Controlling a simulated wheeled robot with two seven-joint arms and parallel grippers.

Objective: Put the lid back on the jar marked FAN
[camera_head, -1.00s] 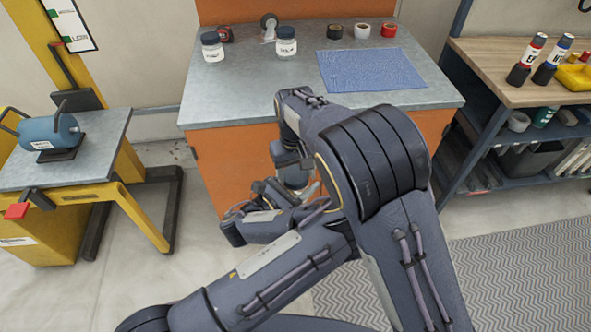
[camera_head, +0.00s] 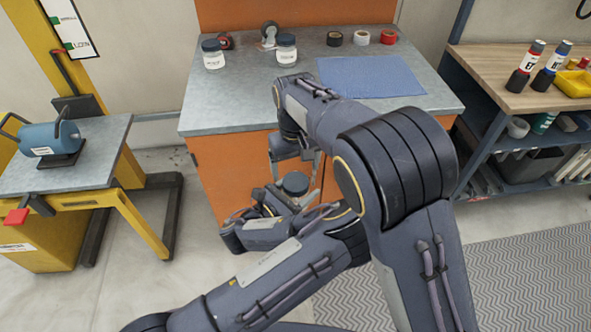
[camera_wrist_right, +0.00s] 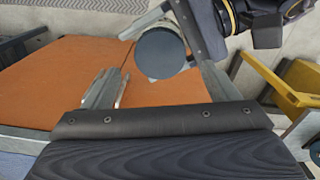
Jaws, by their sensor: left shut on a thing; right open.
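A jar with a dark round lid (camera_head: 295,183) is in front of the orange bench, held by my left gripper (camera_head: 286,200). The right wrist view shows that lid (camera_wrist_right: 160,53) from above, seated on the jar top as far as I can see; the jar body and its label are mostly hidden. My left gripper's fingers (camera_wrist_right: 168,25) are on either side of the jar. My right gripper (camera_head: 296,163) is open and empty, apart from the lid, with its fingers (camera_wrist_right: 160,88) pointing towards it.
Two lidded jars (camera_head: 213,54) (camera_head: 286,49) stand on the bench top (camera_head: 240,95); their labels are too small to read. Tape rolls (camera_head: 361,37) and a blue mat (camera_head: 370,76) are there too.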

